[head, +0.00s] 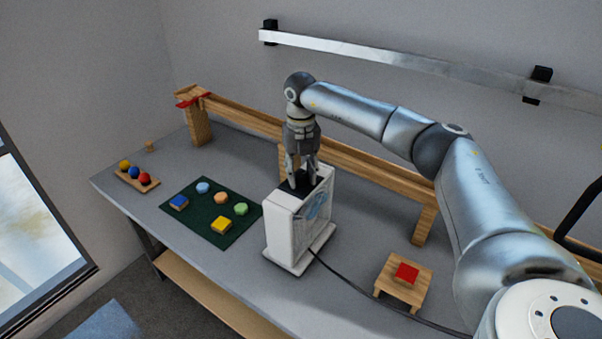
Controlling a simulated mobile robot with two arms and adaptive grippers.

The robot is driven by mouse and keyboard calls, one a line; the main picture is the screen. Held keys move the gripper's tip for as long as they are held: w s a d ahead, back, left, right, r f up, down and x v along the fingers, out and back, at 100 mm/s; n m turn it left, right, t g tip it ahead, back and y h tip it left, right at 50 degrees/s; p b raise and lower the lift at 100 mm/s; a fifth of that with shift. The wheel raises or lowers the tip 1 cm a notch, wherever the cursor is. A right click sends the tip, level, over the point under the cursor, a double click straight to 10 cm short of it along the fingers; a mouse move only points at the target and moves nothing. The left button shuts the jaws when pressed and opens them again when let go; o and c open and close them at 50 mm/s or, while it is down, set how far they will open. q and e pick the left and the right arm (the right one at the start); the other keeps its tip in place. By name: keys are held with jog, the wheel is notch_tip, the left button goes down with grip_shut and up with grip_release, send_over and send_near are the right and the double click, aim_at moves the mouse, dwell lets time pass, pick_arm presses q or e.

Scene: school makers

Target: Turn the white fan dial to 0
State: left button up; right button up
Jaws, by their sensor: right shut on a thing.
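The white fan (284,232) is a white box standing upright on a flat base on the grey table, with its blue-grey grille facing right. My right gripper (301,182) points straight down onto the dark top of the fan, where the dial is. Its fingers are closed on the dial, which they mostly hide. The dial's markings and setting cannot be read from here. My left gripper is not in view.
A green mat (208,232) with several coloured blocks lies left of the fan. A wooden tray (137,180) with three balls is at the far left. A wooden ramp (350,158) runs behind. A small stand (414,293) with a red block and a black cable are at right.

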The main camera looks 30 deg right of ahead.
aim_at(301, 174)
jog(key=n, duration=1)
jog(key=shift+n+b, duration=0.4)
jog(key=n, duration=0.5)
jog(key=shift+n, duration=0.3)
jog(key=n, duration=0.5)
jog(key=shift+r, duration=0.1)
jog(key=shift+n, duration=0.3)
jog(key=o, duration=1.1)
jog(key=shift+c, duration=0.2)
notch_tip(301, 174, up, 12)
